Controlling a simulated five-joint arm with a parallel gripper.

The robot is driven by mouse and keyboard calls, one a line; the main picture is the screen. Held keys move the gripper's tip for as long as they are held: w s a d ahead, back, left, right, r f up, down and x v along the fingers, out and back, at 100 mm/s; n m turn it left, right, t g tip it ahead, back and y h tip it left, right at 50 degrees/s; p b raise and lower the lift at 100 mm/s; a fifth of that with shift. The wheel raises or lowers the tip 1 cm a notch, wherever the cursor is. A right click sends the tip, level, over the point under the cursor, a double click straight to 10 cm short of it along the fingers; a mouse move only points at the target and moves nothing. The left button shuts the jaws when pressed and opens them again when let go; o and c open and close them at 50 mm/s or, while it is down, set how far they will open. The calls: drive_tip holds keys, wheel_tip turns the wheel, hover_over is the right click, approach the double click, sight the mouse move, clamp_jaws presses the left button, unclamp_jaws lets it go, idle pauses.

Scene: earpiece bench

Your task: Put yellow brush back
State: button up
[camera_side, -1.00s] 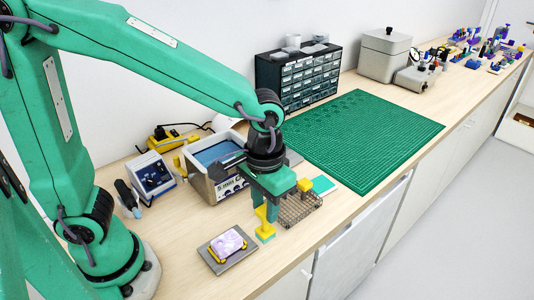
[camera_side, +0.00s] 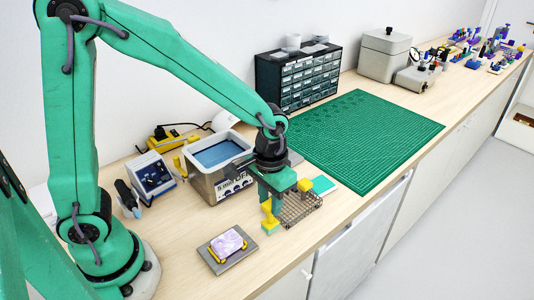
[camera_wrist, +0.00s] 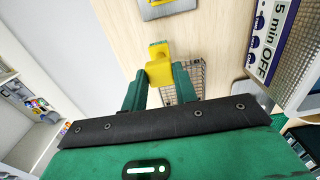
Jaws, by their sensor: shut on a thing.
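The yellow brush (camera_side: 267,213) has a teal bristle end (camera_side: 270,229) pointing down. My gripper (camera_side: 271,203) is shut on its yellow handle and holds it upright, just left of the wire basket (camera_side: 300,209). Whether the bristles touch the bench is unclear. In the wrist view the brush (camera_wrist: 159,67) sits between the two green fingers of my gripper (camera_wrist: 159,80), with the wire basket (camera_wrist: 196,72) just beyond. A teal block (camera_side: 323,185) and a small yellow piece (camera_side: 304,184) are at the basket's far side, the yellow piece partly beside my gripper.
A grey plate (camera_side: 215,262) holding a purple-white piece (camera_side: 228,243) with yellow clips lies front left. An ultrasonic bath (camera_side: 213,187) stands behind my gripper. A blue-faced unit (camera_side: 152,173) is at left. The green cutting mat (camera_side: 370,140) is clear to the right. The bench's front edge is close.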

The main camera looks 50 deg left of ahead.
drive_tip(key=shift+f, duration=1.1)
drive_tip(key=shift+f, duration=0.15)
drive_tip(key=o, duration=1)
drive_tip(key=shift+c, duration=0.2)
wheel_tip(320, 180, up, 12)
drive_tip(key=shift+r, duration=0.2)
